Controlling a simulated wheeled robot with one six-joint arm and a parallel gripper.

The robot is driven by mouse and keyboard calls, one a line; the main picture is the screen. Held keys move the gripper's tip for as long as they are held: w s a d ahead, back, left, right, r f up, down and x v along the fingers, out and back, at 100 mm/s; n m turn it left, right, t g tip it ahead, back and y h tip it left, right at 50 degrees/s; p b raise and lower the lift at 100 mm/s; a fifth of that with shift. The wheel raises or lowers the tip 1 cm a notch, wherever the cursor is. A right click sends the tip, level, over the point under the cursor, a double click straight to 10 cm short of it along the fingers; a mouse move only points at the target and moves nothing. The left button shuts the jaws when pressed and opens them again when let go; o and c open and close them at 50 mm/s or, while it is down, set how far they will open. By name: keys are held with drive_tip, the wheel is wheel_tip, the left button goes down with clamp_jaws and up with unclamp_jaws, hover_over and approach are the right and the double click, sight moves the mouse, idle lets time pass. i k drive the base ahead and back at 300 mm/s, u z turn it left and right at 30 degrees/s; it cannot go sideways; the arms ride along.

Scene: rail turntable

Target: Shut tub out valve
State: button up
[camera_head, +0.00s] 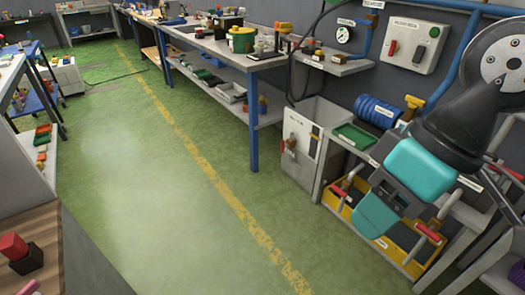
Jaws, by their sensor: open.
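My gripper (392,192) with teal fingers hangs at the right, pointing down and left over a yellow tub (350,208) under the wall bench. It is open, with nothing seen between its fingers. A red-handled lever (342,192) shows at the tub's left, and another red-handled lever (428,232) at its right front, close to my gripper. A yellow-handled valve (414,102) sits on the blue pipe above. The labels are too small to read, so I cannot tell which is the tub out valve. My gripper hides part of the tub and pipework.
A grey cabinet (301,145) with a handle stands left of the tub, beside a green tray (357,136). A blue coiled hose (378,112) lies behind. A wall switch box (415,45) is above. A long workbench (215,45) runs back; the green floor (150,190) is clear.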

sight(282, 142)
drive_tip(key=u, duration=0.85)
drive_tip(key=i, duration=4.55)
drive_tip(key=z, duration=4.2)
drive_tip(key=k, duration=0.3)
drive_tip(key=z, duration=0.25)
